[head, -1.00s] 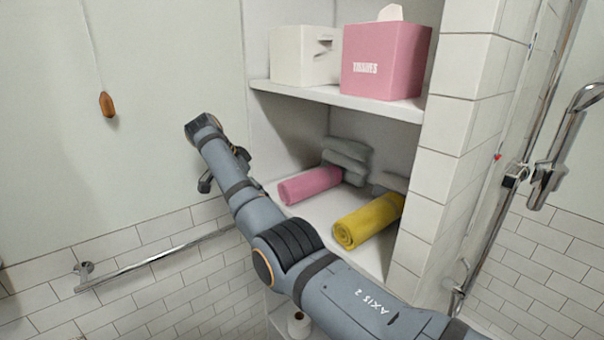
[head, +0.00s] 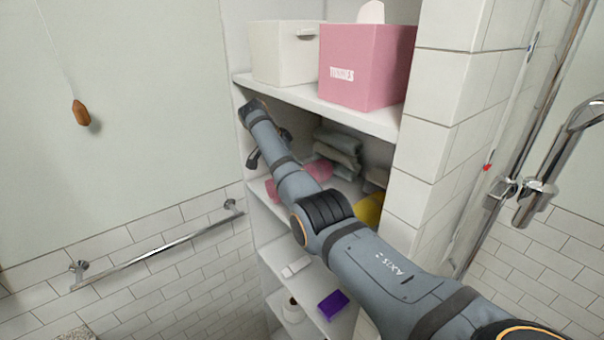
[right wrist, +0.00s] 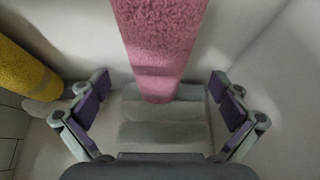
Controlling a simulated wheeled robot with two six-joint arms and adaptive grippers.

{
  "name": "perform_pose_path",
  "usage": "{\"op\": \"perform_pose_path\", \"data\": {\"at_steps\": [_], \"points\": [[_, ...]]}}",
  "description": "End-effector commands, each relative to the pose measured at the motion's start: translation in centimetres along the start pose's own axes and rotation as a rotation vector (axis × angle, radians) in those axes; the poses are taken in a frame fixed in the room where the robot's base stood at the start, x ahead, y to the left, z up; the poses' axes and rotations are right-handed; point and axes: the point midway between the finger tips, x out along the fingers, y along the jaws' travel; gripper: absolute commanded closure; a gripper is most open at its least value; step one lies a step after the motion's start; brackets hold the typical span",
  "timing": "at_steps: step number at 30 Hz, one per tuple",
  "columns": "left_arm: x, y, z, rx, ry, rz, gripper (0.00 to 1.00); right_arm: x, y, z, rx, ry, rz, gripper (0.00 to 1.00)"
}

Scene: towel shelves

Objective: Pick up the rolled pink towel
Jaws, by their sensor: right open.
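The rolled pink towel (head: 318,170) lies on the middle shelf, partly hidden behind my right arm in the head view. In the right wrist view the pink towel (right wrist: 160,40) runs from the top edge down between the two fingers. My right gripper (right wrist: 160,84) is open, with one finger on each side of the towel and a visible gap on both sides. Whether it is at the towel's height I cannot tell. In the head view, my right gripper is at the shelf's left front, partly hidden by the wrist. My left gripper is not in view.
A yellow rolled towel (head: 369,209) lies to the right, and folded grey towels (head: 338,150) are behind. The upper shelf (head: 330,107) above holds a white box (head: 284,52) and a pink tissue box (head: 366,66). A tiled wall (head: 424,150) bounds the right side.

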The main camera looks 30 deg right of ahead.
Motion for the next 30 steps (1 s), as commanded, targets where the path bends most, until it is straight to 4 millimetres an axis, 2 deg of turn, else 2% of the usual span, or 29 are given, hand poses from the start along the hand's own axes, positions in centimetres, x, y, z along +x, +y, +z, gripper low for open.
{"op": "perform_pose_path", "data": {"at_steps": [2, 5, 11, 15, 21, 30], "points": [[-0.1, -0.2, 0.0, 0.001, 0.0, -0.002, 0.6, 0.0, 0.0, -0.1, -0.001, -0.001, 0.0, 0.0], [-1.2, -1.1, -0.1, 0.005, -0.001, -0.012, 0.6, 0.3, 0.1, -1.3, 0.001, -0.001, 0.003, 0.0], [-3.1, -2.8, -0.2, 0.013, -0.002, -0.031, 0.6, 4.1, 0.1, -1.2, -0.002, -0.001, 0.003, 0.0], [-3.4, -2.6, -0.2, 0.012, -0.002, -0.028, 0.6, 5.5, 0.1, -1.0, 0.0, -0.002, 0.001, 0.0], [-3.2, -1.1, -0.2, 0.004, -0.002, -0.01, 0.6, 5.7, 0.0, -0.9, 0.0, -0.002, -0.001, 0.0], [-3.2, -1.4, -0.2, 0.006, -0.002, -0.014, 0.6, 5.6, 0.0, -0.9, 0.0, -0.001, 0.0, 0.39]]}}
